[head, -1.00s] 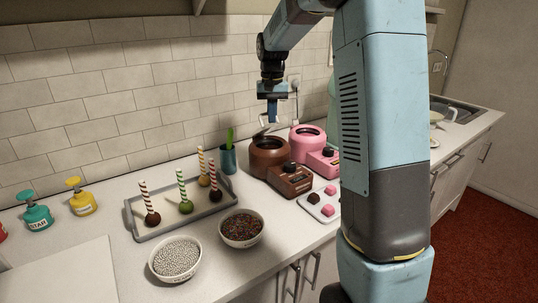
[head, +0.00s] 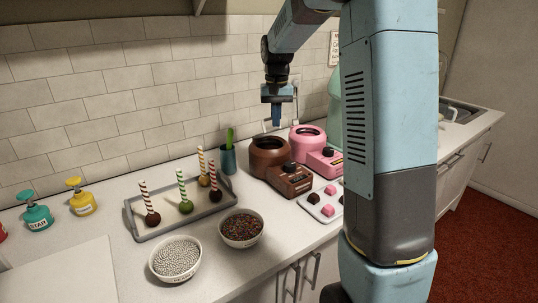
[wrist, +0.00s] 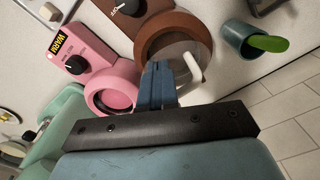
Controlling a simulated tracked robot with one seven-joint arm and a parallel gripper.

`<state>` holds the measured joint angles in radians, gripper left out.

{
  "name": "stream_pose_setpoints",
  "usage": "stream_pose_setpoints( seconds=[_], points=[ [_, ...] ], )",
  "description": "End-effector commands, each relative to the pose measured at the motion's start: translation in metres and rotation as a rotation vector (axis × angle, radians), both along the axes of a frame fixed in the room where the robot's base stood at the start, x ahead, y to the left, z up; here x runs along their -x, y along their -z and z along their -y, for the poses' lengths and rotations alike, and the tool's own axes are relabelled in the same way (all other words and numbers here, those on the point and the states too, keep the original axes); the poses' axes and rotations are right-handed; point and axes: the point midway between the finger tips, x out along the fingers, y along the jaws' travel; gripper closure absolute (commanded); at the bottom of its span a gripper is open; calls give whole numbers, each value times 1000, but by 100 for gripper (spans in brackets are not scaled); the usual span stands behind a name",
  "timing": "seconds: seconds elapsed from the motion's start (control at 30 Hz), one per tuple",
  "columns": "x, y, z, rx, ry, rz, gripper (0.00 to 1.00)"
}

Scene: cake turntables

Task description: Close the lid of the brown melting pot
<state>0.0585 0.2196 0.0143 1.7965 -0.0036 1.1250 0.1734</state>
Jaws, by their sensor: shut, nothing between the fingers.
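The brown melting pot (head: 264,172) stands on the counter, with its control box and black knob at its front. It also shows in the wrist view (wrist: 148,28). Its clear lid (wrist: 178,58) has a pale handle (wrist: 194,68) and looks raised and tilted at the pot's back; its exact angle is hard to tell. In the head view the handle (head: 267,125) shows faintly above the pot. My gripper (head: 277,122) is shut and empty above the pot. In the wrist view its blue fingers (wrist: 158,80) are beside the lid; I cannot tell whether they touch it.
A pink melting pot (head: 303,140) stands close on the right, and a teal cup (head: 228,160) with a green tool on the left. Sprinkle bowls (head: 241,240) and a cake-pop tray (head: 137,226) lie front left. The tiled wall rises behind.

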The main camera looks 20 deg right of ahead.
Motion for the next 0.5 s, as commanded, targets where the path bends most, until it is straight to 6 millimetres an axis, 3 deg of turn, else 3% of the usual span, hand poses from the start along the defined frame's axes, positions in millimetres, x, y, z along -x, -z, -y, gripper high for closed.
stream_pose_setpoints(
  seconds=[0.5],
  points=[
    [15,-40,5,0,1,1,100]
  ],
)
